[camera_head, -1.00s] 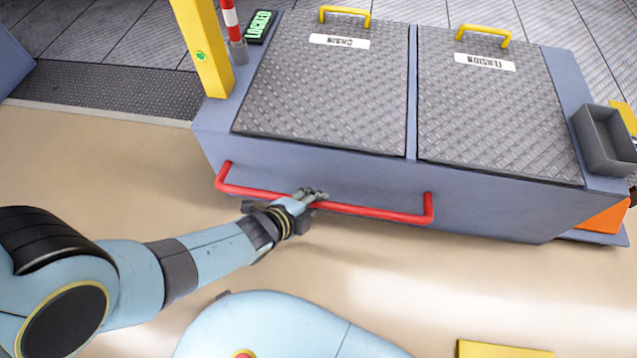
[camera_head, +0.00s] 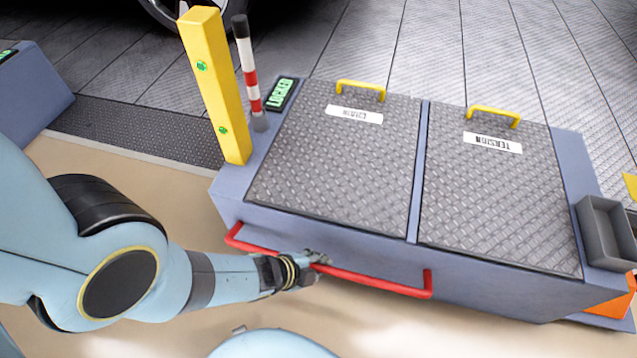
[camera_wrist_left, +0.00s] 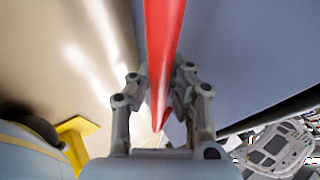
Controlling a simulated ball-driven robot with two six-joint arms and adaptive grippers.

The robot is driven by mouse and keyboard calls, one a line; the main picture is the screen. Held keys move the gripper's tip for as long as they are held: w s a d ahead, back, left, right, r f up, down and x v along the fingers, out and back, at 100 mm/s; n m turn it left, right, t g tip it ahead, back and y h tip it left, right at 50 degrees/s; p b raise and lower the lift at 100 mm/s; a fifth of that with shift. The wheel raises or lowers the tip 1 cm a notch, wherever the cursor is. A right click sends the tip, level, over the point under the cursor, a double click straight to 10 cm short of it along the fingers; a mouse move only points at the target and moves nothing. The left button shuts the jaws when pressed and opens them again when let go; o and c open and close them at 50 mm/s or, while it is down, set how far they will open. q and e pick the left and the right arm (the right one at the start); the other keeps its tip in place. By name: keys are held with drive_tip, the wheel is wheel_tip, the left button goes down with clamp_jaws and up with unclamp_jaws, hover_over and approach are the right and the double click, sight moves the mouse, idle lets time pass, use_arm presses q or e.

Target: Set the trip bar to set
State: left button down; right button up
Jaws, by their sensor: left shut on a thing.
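The trip bar, a red rail (camera_head: 372,282), runs along the front of the blue-grey cabinet. It also fills the middle of the left wrist view (camera_wrist_left: 163,50). My left gripper (camera_head: 318,262) is shut on the bar near its middle. In the left wrist view its fingers (camera_wrist_left: 162,105) stand on both sides of the red bar. A red-and-white striped lever (camera_head: 250,80) stands upright beside the yellow post. A lit green display (camera_head: 281,94) sits next to it; its word is too small to read surely. My right gripper is not in view.
The cabinet (camera_head: 330,242) has two treadplate lids (camera_head: 340,160) with yellow handles. A yellow post (camera_head: 215,90) rises at its left corner. A grey open bin (camera_head: 607,232) sits at the right end. A tyre shows at the top.

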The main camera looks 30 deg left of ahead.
use_arm(q)
drive_tip(key=shift+s+f, duration=0.1)
drive_tip(key=shift+s, duration=0.2)
drive_tip(key=c, duration=1.2)
unclamp_jaws()
drive_tip(key=shift+w, duration=0.15)
drive_tip(key=shift+r, duration=0.25)
drive_tip(key=shift+s+a+r, duration=0.15)
drive_tip(key=shift+s+r, duration=0.15)
drive_tip(key=shift+s, duration=0.15)
drive_tip(key=s+a, duration=0.4)
drive_tip(key=s, duration=0.7)
drive_tip(key=shift+a, duration=0.15)
